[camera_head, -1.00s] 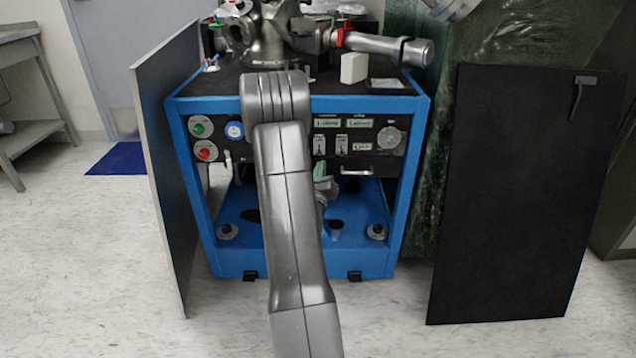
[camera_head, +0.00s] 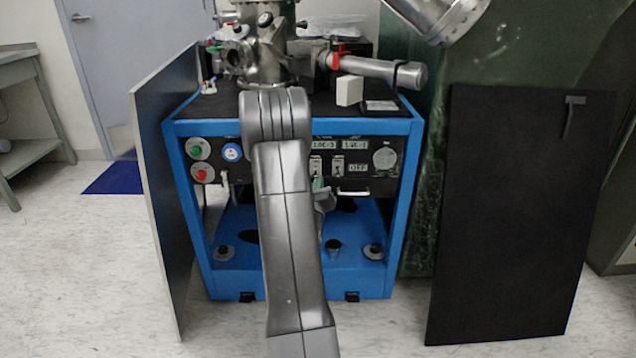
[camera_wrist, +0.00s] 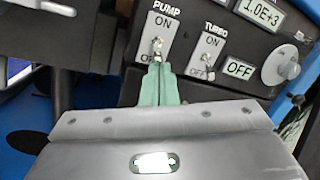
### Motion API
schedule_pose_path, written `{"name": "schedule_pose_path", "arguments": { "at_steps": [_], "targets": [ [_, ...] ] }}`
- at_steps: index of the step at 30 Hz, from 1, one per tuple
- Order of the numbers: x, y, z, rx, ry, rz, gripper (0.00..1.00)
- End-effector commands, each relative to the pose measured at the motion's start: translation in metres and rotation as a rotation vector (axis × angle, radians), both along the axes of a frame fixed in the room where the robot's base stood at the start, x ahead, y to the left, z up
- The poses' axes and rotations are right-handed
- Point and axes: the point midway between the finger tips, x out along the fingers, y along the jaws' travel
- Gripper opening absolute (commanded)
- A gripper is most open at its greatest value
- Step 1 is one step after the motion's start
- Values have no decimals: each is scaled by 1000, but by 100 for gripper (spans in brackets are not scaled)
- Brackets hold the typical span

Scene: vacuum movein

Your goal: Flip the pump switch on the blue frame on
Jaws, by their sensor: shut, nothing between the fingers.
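The pump switch (camera_wrist: 157,44) is a small metal toggle on a white plate marked PUMP, with ON above. It sits on the black panel of the blue frame (camera_head: 403,200). My gripper (camera_wrist: 159,68) is shut and empty, its green fingertips just below the pump toggle. They overlap the lower part of the plate in the wrist view, so I cannot tell whether they touch the toggle or its exact position. In the head view my gripper (camera_head: 318,184) shows just below the switch plates, partly behind my arm.
The turbo switch (camera_wrist: 208,62) is close on the right, with an OFF display (camera_wrist: 239,69) and a round knob (camera_wrist: 280,65) beyond. A drawer-like handle (camera_head: 353,192) is on the panel. A grey board (camera_head: 160,180) and a black board (camera_head: 510,220) flank the frame.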

Motion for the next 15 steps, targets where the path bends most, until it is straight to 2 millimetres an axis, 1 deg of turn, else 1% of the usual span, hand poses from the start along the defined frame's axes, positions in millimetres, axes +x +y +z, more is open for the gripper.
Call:
{"name": "schedule_pose_path", "arguments": {
  "at_steps": [15],
  "targets": [
    [-2,0,4,1,115,1,0]
  ]
}}
